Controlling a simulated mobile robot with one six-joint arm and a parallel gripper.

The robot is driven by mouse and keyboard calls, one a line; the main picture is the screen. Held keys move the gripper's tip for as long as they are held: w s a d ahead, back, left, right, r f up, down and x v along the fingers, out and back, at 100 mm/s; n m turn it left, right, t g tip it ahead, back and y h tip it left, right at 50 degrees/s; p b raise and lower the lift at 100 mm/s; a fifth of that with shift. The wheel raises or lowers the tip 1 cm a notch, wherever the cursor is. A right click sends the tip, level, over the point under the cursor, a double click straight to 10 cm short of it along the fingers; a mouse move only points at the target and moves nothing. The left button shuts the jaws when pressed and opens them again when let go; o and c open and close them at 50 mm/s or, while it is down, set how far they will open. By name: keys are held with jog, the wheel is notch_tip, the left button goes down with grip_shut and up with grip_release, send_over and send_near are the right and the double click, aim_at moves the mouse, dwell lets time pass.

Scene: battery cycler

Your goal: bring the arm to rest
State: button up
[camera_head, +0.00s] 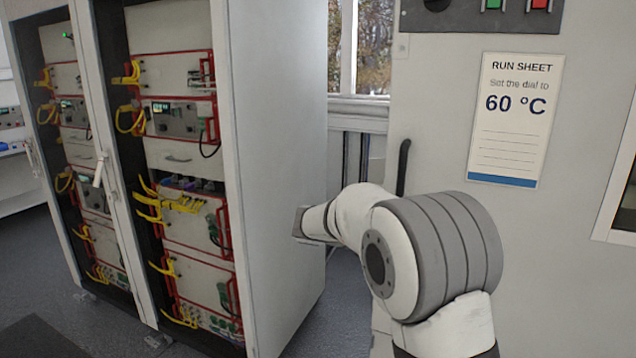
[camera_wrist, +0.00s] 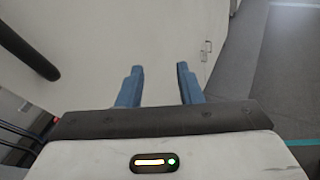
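My gripper (camera_wrist: 159,82) shows in the wrist view with its two blue fingers spread apart. Nothing is between them; a plain pale panel lies beyond. In the head view my white and grey arm is bent in front of the pale cabinet (camera_head: 420,110) on the right, its far end pointing left. The fingers are not clear in that view. A dark bar handle (camera_head: 403,167) on the cabinet stands just behind the arm, and a dark bar also shows at upper left in the wrist view.
A tall rack (camera_head: 275,150) with red-framed units and yellow cables stands at left, its doors glazed or open. A run sheet (camera_head: 515,120) reading "Set the dial to 60 °C" is on the cabinet. Green and red buttons sit above it. Grey floor (camera_head: 335,315) shows between rack and cabinet.

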jog(key=s+d+f+m+g+y, duration=0.25)
jog(key=s+m+y, duration=0.45)
jog(key=s, duration=0.9)
jog(key=s+a+f+m+t+y, duration=0.1)
jog(key=s+a+f+m+y, duration=0.1)
jog(key=s+m, duration=0.3)
jog(key=s+a+f+m+t+y, duration=0.2)
jog(key=s+a+f+m+y, duration=0.1)
jog(key=s, duration=0.6)
jog(key=f+m+y, duration=0.1)
jog(key=m+y, duration=0.1)
jog(key=shift+a+m, duration=0.15)
jog(key=shift+m, duration=0.25)
